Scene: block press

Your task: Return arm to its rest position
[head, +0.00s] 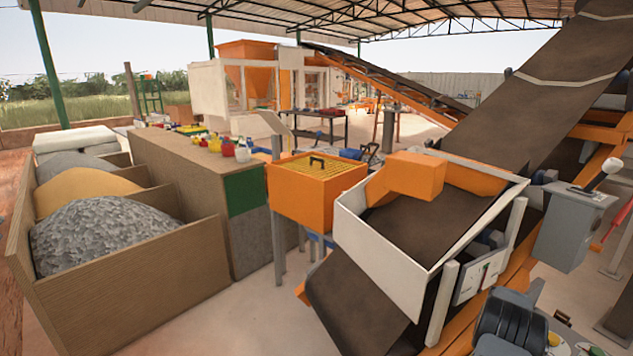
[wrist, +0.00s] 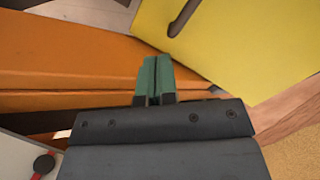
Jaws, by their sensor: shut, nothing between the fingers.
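My gripper (wrist: 157,78) shows in the wrist view with its two green fingers together and nothing between them. It points towards orange surfaces (wrist: 70,60) and the edge of a yellow panel (wrist: 240,45). The gap between the fingertips and these surfaces cannot be judged. The yellow panel carries a dark handle (wrist: 184,18). I cannot make out my gripper in the head view, so the whole pose of the arm is not shown.
In the head view, an orange box (head: 308,198) with a yellow grate top stands left of a white-walled hopper (head: 376,266) over a dark conveyor belt (head: 535,95). Wooden bins (head: 140,290) of gravel and sand stand left. A grey control box (head: 573,225) is right.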

